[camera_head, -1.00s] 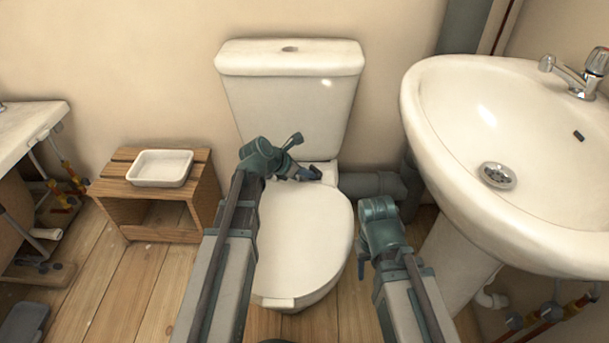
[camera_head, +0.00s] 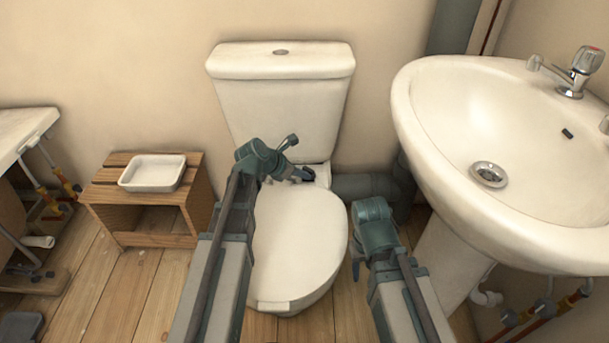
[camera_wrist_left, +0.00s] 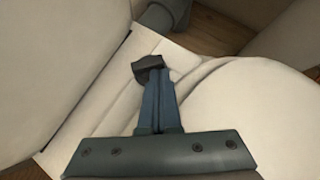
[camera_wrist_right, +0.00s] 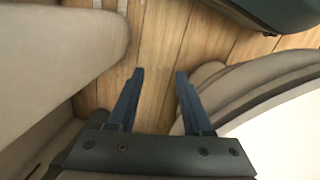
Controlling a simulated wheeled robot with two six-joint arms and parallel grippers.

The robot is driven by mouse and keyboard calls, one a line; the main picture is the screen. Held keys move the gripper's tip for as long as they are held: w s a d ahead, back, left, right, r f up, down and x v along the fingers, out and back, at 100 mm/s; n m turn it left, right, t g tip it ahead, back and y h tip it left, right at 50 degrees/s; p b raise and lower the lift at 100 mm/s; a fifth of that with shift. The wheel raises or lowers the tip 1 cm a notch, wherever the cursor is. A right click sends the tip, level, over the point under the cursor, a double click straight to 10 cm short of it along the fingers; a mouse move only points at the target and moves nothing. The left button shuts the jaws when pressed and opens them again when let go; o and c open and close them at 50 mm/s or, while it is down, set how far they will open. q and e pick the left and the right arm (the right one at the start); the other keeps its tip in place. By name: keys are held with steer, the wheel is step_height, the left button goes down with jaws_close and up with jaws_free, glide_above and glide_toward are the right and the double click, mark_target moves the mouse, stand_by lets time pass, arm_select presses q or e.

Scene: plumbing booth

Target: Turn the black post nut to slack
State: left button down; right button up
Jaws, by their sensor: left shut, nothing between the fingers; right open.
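The black post nut (camera_wrist_left: 150,68) is a small dark block on the white ledge behind the seat in the left wrist view. In the head view it is a small dark shape (camera_head: 309,173) at the back of the toilet (camera_head: 300,240). My left gripper (camera_wrist_left: 162,72) is shut with nothing between its fingers. Its tips are at the nut in the picture, partly overlapping it; I cannot tell whether they touch. My right gripper (camera_wrist_right: 160,72) is open and empty, pointing down over the wooden floor to the right of the toilet.
The cistern (camera_head: 280,105) rises behind the nut. A grey waste pipe (camera_head: 368,187) runs behind the toilet. The pedestal basin (camera_head: 440,180) stands close on the right. A wooden crate (camera_head: 155,239) with a white tray (camera_head: 153,187) stands to the left, with bare floor between.

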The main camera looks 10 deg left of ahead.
arm_select(q)
steer(key=shift+w+a, duration=0.2)
steer(key=shift+a, duration=0.2)
steer(key=shift+r, duration=0.1)
steer(key=p+v, duration=0.2)
steer(key=v, duration=0.1)
steer(key=p+v, duration=0.2)
steer(key=v, duration=0.1)
steer(key=d+p+v, duration=0.1)
steer(key=p+v, duration=0.2)
steer(key=shift+s+r, duration=0.2)
steer(key=shift+s, duration=0.2)
steer(key=shift+s+a+r, duration=0.15)
steer(key=shift+s+a, duration=0.1)
